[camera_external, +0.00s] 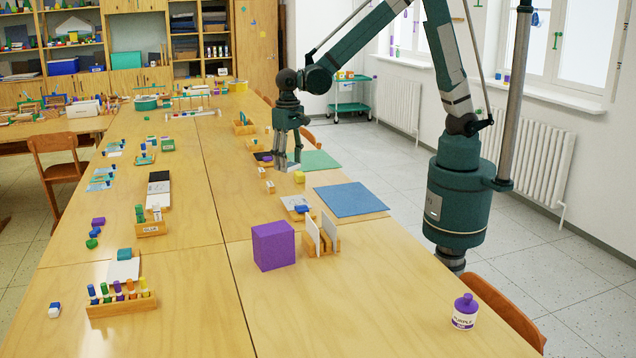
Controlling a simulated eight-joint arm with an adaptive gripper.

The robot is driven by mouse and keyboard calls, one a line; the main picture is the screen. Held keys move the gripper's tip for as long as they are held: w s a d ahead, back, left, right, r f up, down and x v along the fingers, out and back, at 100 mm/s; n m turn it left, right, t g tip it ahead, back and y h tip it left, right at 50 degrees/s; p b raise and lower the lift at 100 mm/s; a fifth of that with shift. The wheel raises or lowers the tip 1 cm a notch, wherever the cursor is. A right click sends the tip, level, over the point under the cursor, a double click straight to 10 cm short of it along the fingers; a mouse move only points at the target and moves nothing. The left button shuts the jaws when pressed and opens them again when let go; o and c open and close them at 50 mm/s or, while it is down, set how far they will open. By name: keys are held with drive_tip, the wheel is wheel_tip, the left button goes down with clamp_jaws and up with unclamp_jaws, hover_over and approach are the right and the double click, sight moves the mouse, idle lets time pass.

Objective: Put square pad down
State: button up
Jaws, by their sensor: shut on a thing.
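My gripper (288,158) points down over the right half of the long wooden table, near its far-right part. It is shut on a small pale flat piece (291,168), which looks like the square pad. The piece is small in the picture and partly hidden by the fingers. I cannot tell whether it touches the table. A green sheet (320,160) lies just right of the gripper, and a larger blue square sheet (351,199) lies nearer the camera.
A yellow block (299,177) and small pale blocks (270,187) stand close to the gripper. A purple box (273,246) and a wooden holder with upright cards (322,245) stand nearer. A purple-capped bottle (465,311) is at front right. The table's front middle is clear.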

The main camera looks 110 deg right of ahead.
drive_tip(key=w+a+n, duration=0.3)
drive_tip(key=a, duration=1.8)
drive_tip(key=w+a+n, duration=0.2)
drive_tip(key=a+n, duration=0.1)
drive_tip(key=a, duration=1.7)
drive_tip(key=s+a+n, duration=0.2)
drive_tip(key=s+a, duration=0.3)
drive_tip(key=a, duration=0.7)
drive_tip(key=s+a+f+n+p, duration=0.15)
drive_tip(key=s+a, duration=0.35)
drive_tip(key=a, duration=0.7)
drive_tip(key=s+a+n, duration=0.2)
drive_tip(key=s+a, duration=0.3)
drive_tip(key=a, duration=0.7)
drive_tip(key=shift+d+f, duration=0.1)
drive_tip(key=shift+f, duration=2.25)
drive_tip(key=shift+f, duration=0.1)
drive_tip(key=shift+w+f+b, duration=0.1)
drive_tip(key=shift+f+b, duration=0.7)
drive_tip(key=shift+f, duration=2.25)
